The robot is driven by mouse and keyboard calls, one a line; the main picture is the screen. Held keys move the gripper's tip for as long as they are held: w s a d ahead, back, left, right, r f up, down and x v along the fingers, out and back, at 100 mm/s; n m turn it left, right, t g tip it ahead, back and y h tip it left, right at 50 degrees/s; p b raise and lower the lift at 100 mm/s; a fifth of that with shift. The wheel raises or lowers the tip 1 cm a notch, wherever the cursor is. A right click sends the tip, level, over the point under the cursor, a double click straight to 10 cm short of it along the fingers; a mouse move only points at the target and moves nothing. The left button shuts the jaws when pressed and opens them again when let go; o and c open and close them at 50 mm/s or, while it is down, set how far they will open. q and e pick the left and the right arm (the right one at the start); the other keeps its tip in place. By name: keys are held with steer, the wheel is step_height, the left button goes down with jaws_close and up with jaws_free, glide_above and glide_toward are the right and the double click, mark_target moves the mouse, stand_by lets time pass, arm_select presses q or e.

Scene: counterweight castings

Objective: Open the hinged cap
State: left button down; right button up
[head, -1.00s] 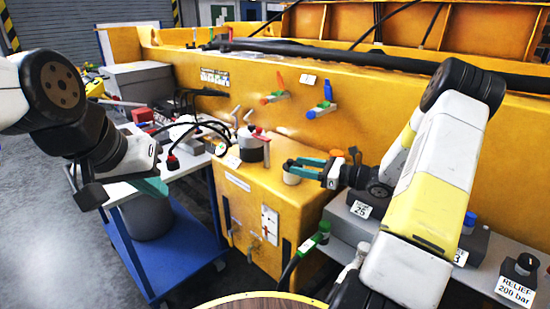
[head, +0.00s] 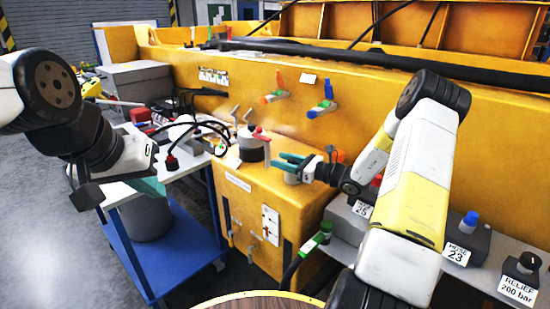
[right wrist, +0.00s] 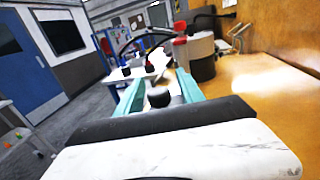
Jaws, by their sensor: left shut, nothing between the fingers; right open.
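A short grey cylindrical neck (head: 291,178) stands on top of the yellow tank (head: 250,195); I take it to be where the hinged cap is. My right gripper (head: 286,163) is open, its teal fingers over and beside this neck and hiding its top. I cannot tell whether they touch it or whether the cap is raised. In the right wrist view a dark round knob (right wrist: 158,97) shows between the teal fingers (right wrist: 160,92). My left gripper (head: 150,188) is shut and empty, at the left by the white table, well away from the tank.
A grey-and-black canister (head: 251,148) with a red lever stands behind the neck on the tank. Red (head: 276,97) and blue (head: 321,108) valve handles project from the yellow wall. A grey shelf with labelled blocks (head: 465,243) lies to the right. A blue cart (head: 145,250) stands at left.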

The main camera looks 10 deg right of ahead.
steer(key=shift+c, duration=0.3)
jaws_close()
stand_by(1.1)
